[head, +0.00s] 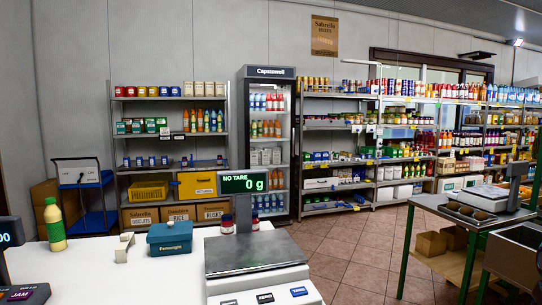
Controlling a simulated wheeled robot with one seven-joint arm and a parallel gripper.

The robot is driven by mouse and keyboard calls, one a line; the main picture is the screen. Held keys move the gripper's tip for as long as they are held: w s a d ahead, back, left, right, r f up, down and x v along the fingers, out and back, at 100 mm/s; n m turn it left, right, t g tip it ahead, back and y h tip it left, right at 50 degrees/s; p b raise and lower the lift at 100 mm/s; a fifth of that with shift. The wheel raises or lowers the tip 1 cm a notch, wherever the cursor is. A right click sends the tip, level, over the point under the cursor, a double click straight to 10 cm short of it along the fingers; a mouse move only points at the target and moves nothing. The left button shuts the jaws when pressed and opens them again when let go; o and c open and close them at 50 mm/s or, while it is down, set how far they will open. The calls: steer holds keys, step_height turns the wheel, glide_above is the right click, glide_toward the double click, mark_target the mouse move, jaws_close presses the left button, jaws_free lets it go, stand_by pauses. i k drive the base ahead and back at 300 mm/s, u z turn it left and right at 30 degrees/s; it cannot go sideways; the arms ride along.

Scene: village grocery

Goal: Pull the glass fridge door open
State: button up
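The glass fridge (267,72) stands against the back wall, left of the middle of the head view. It is tall and dark-framed, with a lit header and several shelves of bottles and cartons. Its glass door (267,157) faces me and looks shut. The handle is too small to make out. The scale's display post hides part of the fridge's lower left side. My gripper is not in view, so its state and its distance from the door do not show.
A white counter (150,275) with a scale (255,252), a teal box (169,238) and a bottle (54,224) lies between me and the fridge. A green-framed table (440,208) stands at the right. Tiled floor (345,235) is open between them. Shelves flank the fridge.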

mark_target(246, 81)
steer(key=z, duration=0.65)
steer(key=i, duration=4.2)
steer(key=u, duration=1.4)
steer(key=i, duration=0.25)
steer(key=u, duration=0.15)
